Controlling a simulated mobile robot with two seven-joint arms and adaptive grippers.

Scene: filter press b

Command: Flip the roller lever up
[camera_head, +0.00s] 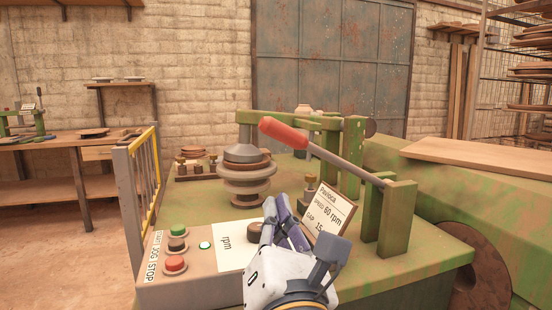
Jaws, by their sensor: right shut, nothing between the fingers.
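The roller lever (335,158) is a grey bar with a red handle (283,134) at its upper left end. It slopes down to the right to a pivot between green posts (398,218) on the green machine. My right gripper (276,205) is shut and empty, in front of the machine. Its dark blue fingers point up, below the red handle and apart from it in the picture. It hides part of the control panel. My left gripper is not in view.
A stack of grey discs (246,178) stands behind my gripper. A tilted label card (329,212) is to its right. Green and red buttons (175,264) are on the panel at left, beside a yellow guard rail (146,180). A wooden board (490,162) lies at right.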

